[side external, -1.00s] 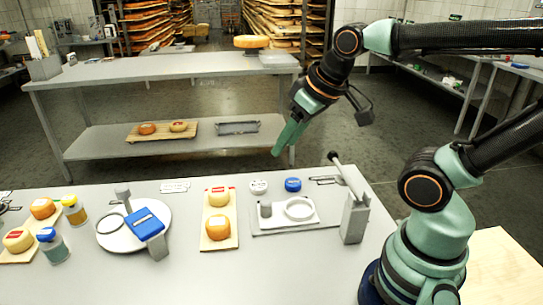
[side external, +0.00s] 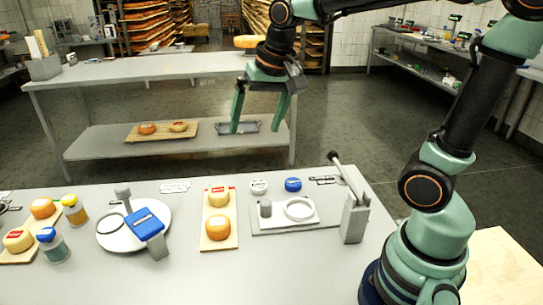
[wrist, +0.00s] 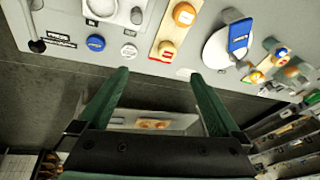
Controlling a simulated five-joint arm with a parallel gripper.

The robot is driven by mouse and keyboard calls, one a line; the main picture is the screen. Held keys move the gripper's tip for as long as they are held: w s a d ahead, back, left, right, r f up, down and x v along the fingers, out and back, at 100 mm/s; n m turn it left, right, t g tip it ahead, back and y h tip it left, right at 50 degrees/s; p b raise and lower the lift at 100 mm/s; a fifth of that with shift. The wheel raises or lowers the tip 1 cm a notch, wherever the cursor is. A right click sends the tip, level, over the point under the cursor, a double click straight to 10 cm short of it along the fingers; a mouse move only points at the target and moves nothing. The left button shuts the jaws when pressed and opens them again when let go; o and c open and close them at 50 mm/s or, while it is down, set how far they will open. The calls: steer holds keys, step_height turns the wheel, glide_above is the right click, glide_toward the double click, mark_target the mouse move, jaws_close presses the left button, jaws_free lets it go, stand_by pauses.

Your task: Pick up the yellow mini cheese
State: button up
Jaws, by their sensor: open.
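A small yellow cheese (side external: 219,197) with a red label sits at the far end of a narrow wooden board (side external: 211,242), with a small orange cheese (side external: 218,228) beside it. Another yellow cheese (side external: 18,240) sits on the board at far left, near an orange one (side external: 43,208). My gripper (side external: 257,130) is open and empty, held high above the table's far edge, fingers pointing down. In the wrist view the red-labelled yellow cheese (wrist: 166,50) lies beyond the gap between my open fingers (wrist: 160,75).
A white plate (side external: 105,237) with a blue-and-grey tool (side external: 147,220) is left of the middle board. A grey tray (side external: 272,231) and a lever stand (side external: 354,218) are to the right. Yellow (side external: 74,212) and blue-capped (side external: 54,248) jars stand at left. A shelved table (side external: 160,68) is behind.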

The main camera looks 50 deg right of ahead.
steer(key=w+f+m+g, duration=0.2)
steer(key=w+f+m, duration=0.2)
steer(key=w+m, duration=0.3)
steer(key=m+g, duration=0.2)
steer(key=m, duration=0.3)
glide_above(219, 190)
step_height(219, 190, down, 8)
step_height(219, 190, down, 12)
steer(key=shift+w+f, duration=0.1)
steer(key=c, duration=1.4)
